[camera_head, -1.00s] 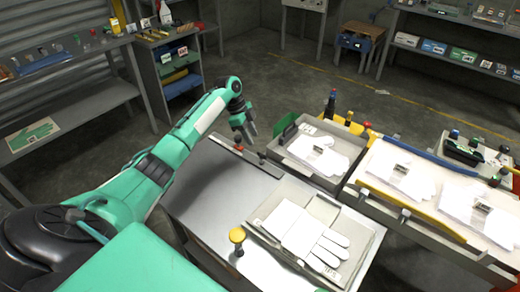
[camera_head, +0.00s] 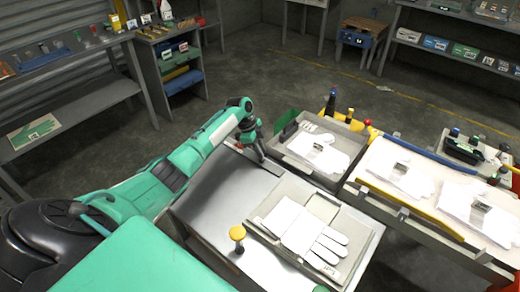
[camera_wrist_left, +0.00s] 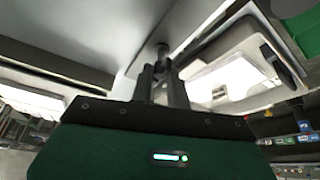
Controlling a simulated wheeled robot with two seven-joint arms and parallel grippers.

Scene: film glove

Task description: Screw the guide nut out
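My left gripper (camera_head: 262,158) points down at the back edge of the grey metal table, by a narrow strip. In the left wrist view, its two dark fingers (camera_wrist_left: 162,82) stand a little apart. A small dark round knob on a short stem (camera_wrist_left: 162,52), perhaps the guide nut, shows at or between the fingertips. I cannot tell whether the fingers touch it. In the head view the gripper hides that spot. A small red knob (camera_head: 239,146) sits just left of the gripper. My right gripper is not in view.
A yellow knob (camera_head: 237,233) stands on the metal table (camera_head: 205,195). A tray (camera_head: 262,236) holding a white glove lies right of it. A grey bin (camera_head: 297,158) with another glove is close right of my gripper. Further gloves lie on the right-hand table.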

